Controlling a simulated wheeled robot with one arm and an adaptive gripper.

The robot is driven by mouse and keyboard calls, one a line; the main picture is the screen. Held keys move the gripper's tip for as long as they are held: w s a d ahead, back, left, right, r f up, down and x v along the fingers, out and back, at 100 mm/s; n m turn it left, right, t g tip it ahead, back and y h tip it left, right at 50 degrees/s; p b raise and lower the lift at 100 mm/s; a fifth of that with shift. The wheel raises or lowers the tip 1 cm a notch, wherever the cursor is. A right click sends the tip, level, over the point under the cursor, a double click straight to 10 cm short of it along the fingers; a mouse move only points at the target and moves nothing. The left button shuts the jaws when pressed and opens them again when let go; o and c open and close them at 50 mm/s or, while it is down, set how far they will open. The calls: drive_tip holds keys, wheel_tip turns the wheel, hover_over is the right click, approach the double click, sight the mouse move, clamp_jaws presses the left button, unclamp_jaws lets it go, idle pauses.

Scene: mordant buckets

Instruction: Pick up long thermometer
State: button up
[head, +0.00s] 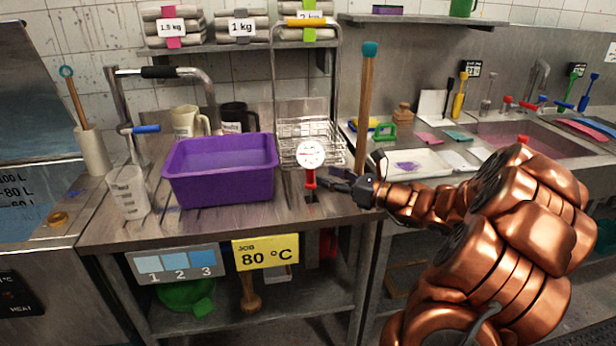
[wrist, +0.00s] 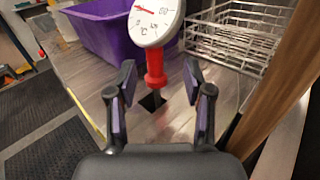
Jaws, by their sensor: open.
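The long thermometer (head: 311,156) has a round white dial and a red handle below it. It stands upright at a dark square spot on the worktop, to the right of the purple tub. In the wrist view the red handle (wrist: 155,68) shows between and just beyond my fingertips, with the dial above it. My gripper (head: 340,182) is at the right of the thermometer, low over the worktop. In the wrist view my gripper (wrist: 159,95) is open with nothing between its pads. Whether a finger touches the handle cannot be told.
The purple tub (head: 220,178) stands left of the thermometer. A wire basket (head: 318,135) stands behind it, and a wooden pole (head: 366,100) rises to the right. A clear measuring jug (head: 128,190) is at the far left. The worktop's front edge is close below.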

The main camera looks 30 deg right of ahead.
sight(310, 183)
drive_tip(key=shift+a+f+x, duration=0.1)
drive_tip(key=shift+a+x, duration=0.05)
drive_tip(key=shift+x, duration=1.3)
drive_tip(key=shift+a+f+x, duration=0.15)
drive_tip(key=shift+a+x, duration=0.05)
drive_tip(key=shift+x, duration=1.25)
drive_tip(key=shift+s, duration=0.15)
drive_tip(key=shift+c, duration=0.2)
clamp_jaws()
